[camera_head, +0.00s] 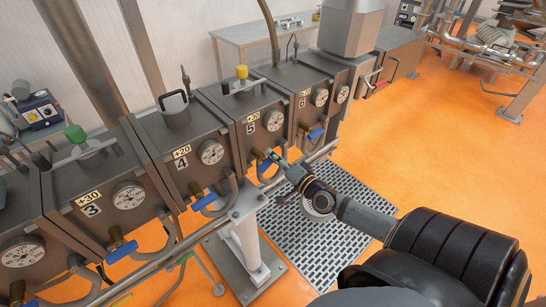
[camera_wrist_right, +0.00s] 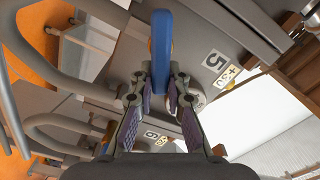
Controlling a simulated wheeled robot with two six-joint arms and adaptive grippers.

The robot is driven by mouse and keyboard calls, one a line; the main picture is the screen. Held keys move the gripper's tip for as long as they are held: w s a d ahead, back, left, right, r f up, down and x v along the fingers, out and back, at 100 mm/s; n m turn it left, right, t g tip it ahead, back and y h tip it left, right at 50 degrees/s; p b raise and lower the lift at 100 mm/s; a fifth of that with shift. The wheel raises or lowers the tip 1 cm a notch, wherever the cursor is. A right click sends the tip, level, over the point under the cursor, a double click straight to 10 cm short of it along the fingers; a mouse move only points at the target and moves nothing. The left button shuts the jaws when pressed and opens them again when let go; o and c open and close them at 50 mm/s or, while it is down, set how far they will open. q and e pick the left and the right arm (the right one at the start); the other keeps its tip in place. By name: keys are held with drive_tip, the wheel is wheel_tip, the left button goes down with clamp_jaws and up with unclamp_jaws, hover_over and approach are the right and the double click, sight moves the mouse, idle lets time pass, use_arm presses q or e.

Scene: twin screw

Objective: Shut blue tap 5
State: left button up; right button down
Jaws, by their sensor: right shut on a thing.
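Blue tap 5 (camera_head: 271,154) is on the front of the grey box labelled 5 (camera_head: 250,129), below its gauge. My right gripper (camera_head: 281,163) reaches it from the lower right and partly hides it. In the right wrist view, the blue handle (camera_wrist_right: 161,40) runs from the top edge down between the fingertips of my right gripper (camera_wrist_right: 160,92). The fingers are shut on the handle, one on each side. The label 5 (camera_wrist_right: 212,60) shows to the right of the handle. My left gripper is not in view.
The blue tap of box 4 (camera_head: 204,201) is to the left, and the blue tap of box 6 (camera_head: 315,133) is to the right. Grey hoses and a rail (camera_head: 245,205) run below the boxes. A floor grate (camera_head: 315,240) lies under my right arm.

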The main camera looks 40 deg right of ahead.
drive_tip(key=m, duration=0.2)
drive_tip(key=f+m+b, duration=0.1)
drive_tip(key=m, duration=0.2)
drive_tip(key=shift+d+f, duration=0.15)
drive_tip(key=shift+f, duration=0.05)
idle(0.5)
drive_tip(key=c, duration=1.3)
unclamp_jaws()
drive_tip(key=s, duration=0.7)
drive_tip(key=shift+s+d, duration=0.25)
drive_tip(key=shift+d, duration=0.05)
